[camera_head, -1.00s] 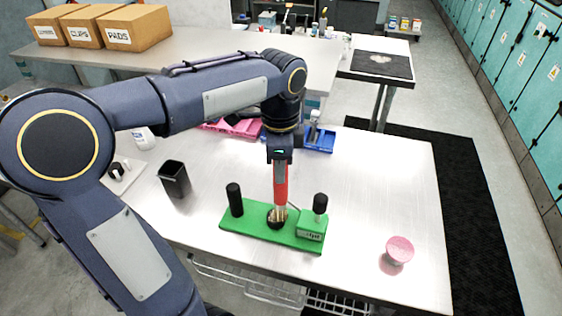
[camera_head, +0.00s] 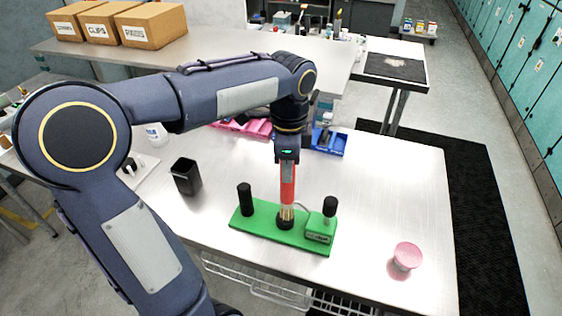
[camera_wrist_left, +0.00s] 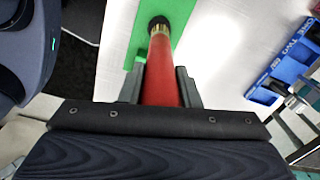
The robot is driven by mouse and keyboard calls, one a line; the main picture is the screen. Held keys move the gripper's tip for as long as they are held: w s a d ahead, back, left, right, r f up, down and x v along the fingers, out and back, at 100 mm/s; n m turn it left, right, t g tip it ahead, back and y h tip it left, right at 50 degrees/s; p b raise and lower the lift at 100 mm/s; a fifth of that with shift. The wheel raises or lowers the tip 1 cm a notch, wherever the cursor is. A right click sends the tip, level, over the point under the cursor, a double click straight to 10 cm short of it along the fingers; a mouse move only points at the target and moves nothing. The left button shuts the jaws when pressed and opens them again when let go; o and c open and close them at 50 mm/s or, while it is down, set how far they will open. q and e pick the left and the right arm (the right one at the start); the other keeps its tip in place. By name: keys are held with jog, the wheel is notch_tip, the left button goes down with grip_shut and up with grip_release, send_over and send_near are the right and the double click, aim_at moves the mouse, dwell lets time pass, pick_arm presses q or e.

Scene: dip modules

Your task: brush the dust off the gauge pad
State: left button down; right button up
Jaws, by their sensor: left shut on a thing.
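My left gripper (camera_head: 288,160) points straight down and is shut on a red-handled brush (camera_head: 287,183). The brush has pale bristles, held upright with the tip down. In the left wrist view the red handle (camera_wrist_left: 165,70) lies between the two fingers (camera_wrist_left: 160,87). The bristles meet a round black pad (camera_head: 285,224) in the middle of a green base (camera_head: 262,228); this looks like the gauge pad. Dust on it is too small to tell. A black post (camera_head: 245,199) stands at the base's left end and a green block with a black knob (camera_head: 329,206) at its right. My right gripper is not in view.
A black open cup (camera_head: 187,178) stands left of the base. A pink round-topped thing (camera_head: 407,256) is at the front right. Pink bins (camera_head: 245,127) and a blue bin (camera_head: 327,141) sit behind. The table's right side is mostly clear.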

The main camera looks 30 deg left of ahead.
pick_arm(q)
jog(key=shift+w+d+p, duration=0.1)
jog(key=shift+d+p, duration=0.6)
jog(key=shift+p, duration=0.05)
dwell(1.2)
jog(key=shift+a, duration=0.1)
jog(key=shift+s+a+f, duration=0.15)
jog(key=shift+s+a, duration=0.05)
jog(key=shift+a, duration=0.5)
jog(key=shift+s+a+f, duration=0.1)
jog(key=shift+s+a, duration=0.1)
jog(key=shift+a, duration=0.45)
jog(key=shift+w+d+r+p, duration=0.1)
jog(key=shift+d+r+p, duration=0.1)
jog(key=shift+d, duration=0.3)
jog(key=shift+w+d+r+p, duration=0.1)
jog(key=shift+d+p, duration=0.05)
jog(key=shift+d, duration=0.35)
